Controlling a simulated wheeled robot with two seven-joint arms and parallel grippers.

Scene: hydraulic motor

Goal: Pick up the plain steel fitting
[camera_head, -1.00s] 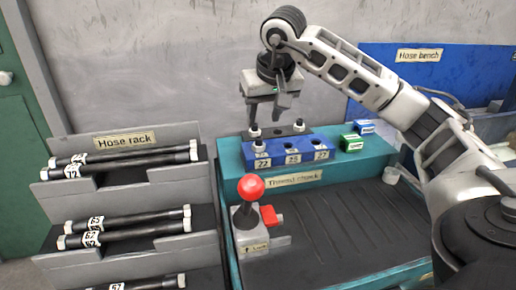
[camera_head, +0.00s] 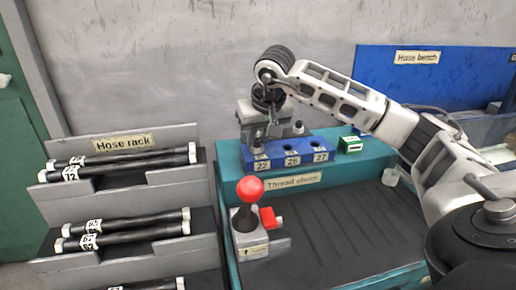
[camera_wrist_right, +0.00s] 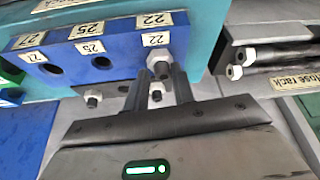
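My right gripper (camera_head: 269,136) reaches down behind the blue gauge block (camera_head: 290,156). In the right wrist view its two fingers (camera_wrist_right: 161,72) stand apart with a gap between them. One fitting (camera_wrist_right: 157,91) with a pale nut and dark end shows in that gap, behind the block; I cannot tell whether the fingers touch it. Another similar fitting (camera_wrist_right: 93,97) stands to its left on a dark strip (camera_wrist_right: 115,90). A third fitting (camera_wrist_right: 158,57) sits at the hole marked 22, just beyond the fingertips. Which fitting is plain steel is not clear. My left gripper is out of view.
A red-knobbed lever (camera_head: 250,189) stands in front of the block. A green box (camera_head: 350,145) is to the block's right. The hose rack (camera_head: 125,160) stands at left and the hose bench (camera_head: 430,60) at back right.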

